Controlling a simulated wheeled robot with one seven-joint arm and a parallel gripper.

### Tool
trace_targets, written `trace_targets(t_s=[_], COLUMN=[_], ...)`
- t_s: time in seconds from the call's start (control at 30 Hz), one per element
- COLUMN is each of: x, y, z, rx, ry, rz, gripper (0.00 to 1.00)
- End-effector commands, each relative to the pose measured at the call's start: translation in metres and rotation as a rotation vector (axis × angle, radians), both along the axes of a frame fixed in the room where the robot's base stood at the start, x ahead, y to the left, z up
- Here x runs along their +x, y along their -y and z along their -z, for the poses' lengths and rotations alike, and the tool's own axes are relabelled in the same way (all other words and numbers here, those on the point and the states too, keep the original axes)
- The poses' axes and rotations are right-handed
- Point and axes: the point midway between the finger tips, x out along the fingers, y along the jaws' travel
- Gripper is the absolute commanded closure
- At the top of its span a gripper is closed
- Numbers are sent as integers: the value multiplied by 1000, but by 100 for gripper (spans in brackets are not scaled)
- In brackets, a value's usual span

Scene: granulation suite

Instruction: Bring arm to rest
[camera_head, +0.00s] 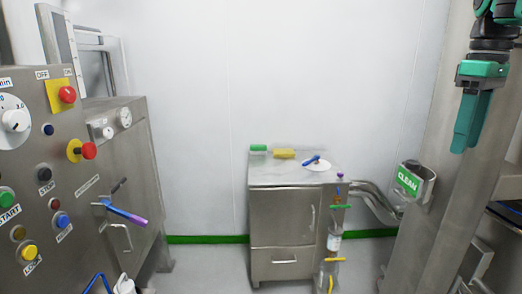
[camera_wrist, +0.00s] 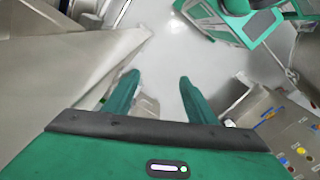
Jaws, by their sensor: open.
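My gripper (camera_head: 466,138) hangs at the upper right of the head view, fingers pointing down, in front of a tall steel column. In the wrist view its two green fingers (camera_wrist: 158,84) stand well apart with nothing between them, and grey floor shows in the gap. The arm's upper part is cut off by the top edge of the head view.
A control panel (camera_head: 36,165) with knobs and buttons stands at left. A steel cabinet (camera_head: 285,228) bearing small items stands at the back wall. A green CLEAN sign (camera_head: 409,181) is near the column (camera_head: 440,120). Floor is free left of the cabinet.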

Motion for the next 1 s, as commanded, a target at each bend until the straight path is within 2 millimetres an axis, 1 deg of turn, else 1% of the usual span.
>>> trace_targets(t_s=[0.03,0.33,0.47,0.57,0.67,0.77,0.8,0.87,0.9,1.0], x=[0,-24,-38,-52,-73,-102,-115,-134,-146,-173], y=[-1,-4,-3,-3,-2,-3,-4,-5,-7,-11], z=[0,40,61,82,111,149,166,189,204,238], rx=[0,4,5,7,9,10,10,10,10,10], ry=[0,0,1,0,-1,-3,-3,-4,-5,-7], rz=[-1,165,257,343,455,599,662,749,806,923], gripper=[49,49,49,49,49,49,49,49,49,49])
